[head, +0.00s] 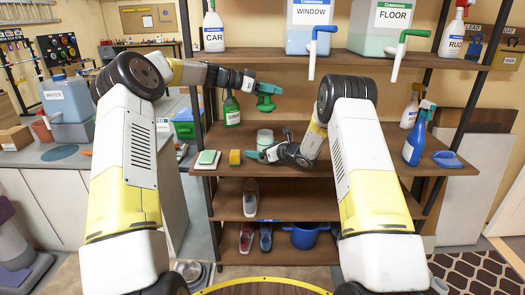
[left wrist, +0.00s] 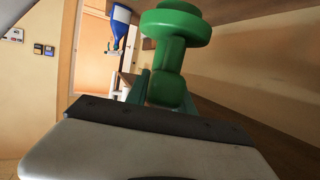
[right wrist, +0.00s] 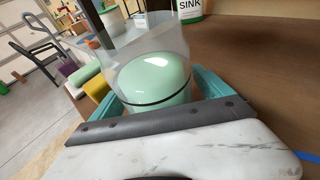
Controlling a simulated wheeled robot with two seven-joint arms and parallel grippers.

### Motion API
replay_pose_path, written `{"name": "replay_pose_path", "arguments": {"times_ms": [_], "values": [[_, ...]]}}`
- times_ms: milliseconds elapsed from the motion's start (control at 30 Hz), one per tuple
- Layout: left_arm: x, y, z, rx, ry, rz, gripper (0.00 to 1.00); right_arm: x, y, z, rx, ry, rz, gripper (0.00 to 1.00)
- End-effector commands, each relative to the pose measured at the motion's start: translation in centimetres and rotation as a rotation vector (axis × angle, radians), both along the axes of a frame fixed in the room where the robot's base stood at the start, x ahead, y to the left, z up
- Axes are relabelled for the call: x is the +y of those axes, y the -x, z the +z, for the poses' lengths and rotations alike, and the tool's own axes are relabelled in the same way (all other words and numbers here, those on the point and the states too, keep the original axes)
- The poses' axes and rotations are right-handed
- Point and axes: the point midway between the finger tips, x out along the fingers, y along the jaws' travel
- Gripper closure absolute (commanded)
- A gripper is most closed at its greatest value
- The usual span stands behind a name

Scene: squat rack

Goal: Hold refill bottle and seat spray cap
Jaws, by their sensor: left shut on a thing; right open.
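The green spray cap (head: 265,105) is held in my left gripper (head: 268,90), above the middle shelf. In the left wrist view the cap (left wrist: 172,60) shows a wide round end beyond the fingers, which are partly hidden behind it. The refill bottle (head: 265,135) stands on the middle shelf, below the cap and apart from it. It is clear, with pale green contents. In the right wrist view the bottle (right wrist: 155,80) is between the teal fingers of my right gripper (right wrist: 158,105), which is open around its lower part.
A SINK spray bottle (head: 231,108) stands behind and left. A yellow sponge (head: 235,157) and a pale green pad (head: 207,159) lie left of the right gripper. Blue spray bottle (head: 416,138) stands at the right. The upper shelf (head: 270,57) holds large dispensers above the left gripper.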

Motion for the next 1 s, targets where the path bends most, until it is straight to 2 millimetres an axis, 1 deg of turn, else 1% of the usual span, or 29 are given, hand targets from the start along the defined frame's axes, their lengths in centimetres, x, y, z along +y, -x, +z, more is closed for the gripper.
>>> {"name": "replay_pose_path", "arguments": {"times_ms": [100,167,200,267,300,367,400,533,567,600,667,700,867,1000], "values": [[-0.01,0.00,0.03,0.000,0.000,0.000,1.00,-0.02,0.02,-0.01,0.000,0.000,0.000,0.11],[-0.01,0.00,0.02,0.000,0.000,0.000,1.00,-0.02,0.02,-0.01,0.000,0.000,0.000,0.22],[-0.01,0.00,0.02,0.000,0.000,0.000,1.00,-0.02,0.02,-0.01,0.000,0.000,0.000,0.30],[-0.01,0.00,0.02,0.000,0.000,0.000,1.00,-0.03,0.03,-0.01,0.000,0.000,0.000,0.42],[-0.01,0.00,0.02,0.000,0.000,0.000,1.00,-0.03,0.03,-0.01,0.000,0.000,0.000,0.50],[0.00,0.00,0.02,0.000,0.000,0.000,1.00,-0.03,0.03,-0.01,0.000,0.000,0.000,0.62],[0.00,0.00,0.02,0.000,0.000,0.000,1.00,-0.03,0.03,-0.01,0.000,0.000,0.000,0.69],[-0.01,0.00,0.03,0.000,0.000,0.000,1.00,-0.04,0.04,0.00,0.000,0.000,0.000,0.95],[-0.01,0.00,0.03,0.000,0.000,0.000,1.00,-0.04,0.04,0.00,0.000,0.000,0.000,0.40],[-0.01,0.00,0.03,0.000,0.000,0.000,1.00,-0.03,0.05,0.00,0.000,0.000,0.000,0.48],[-0.01,0.00,0.02,0.000,0.000,0.000,1.00,-0.03,0.05,0.00,0.000,0.000,0.000,0.60],[-0.01,0.00,0.02,0.000,0.000,0.000,1.00,-0.04,0.04,0.00,0.000,0.000,0.000,0.68],[-0.01,0.00,0.03,0.000,0.000,0.000,1.00,-0.04,0.04,0.00,0.000,0.000,0.000,0.99],[0.00,0.00,0.02,0.000,0.000,0.000,1.00,-0.04,0.04,0.00,0.000,0.000,0.000,1.00]]}}
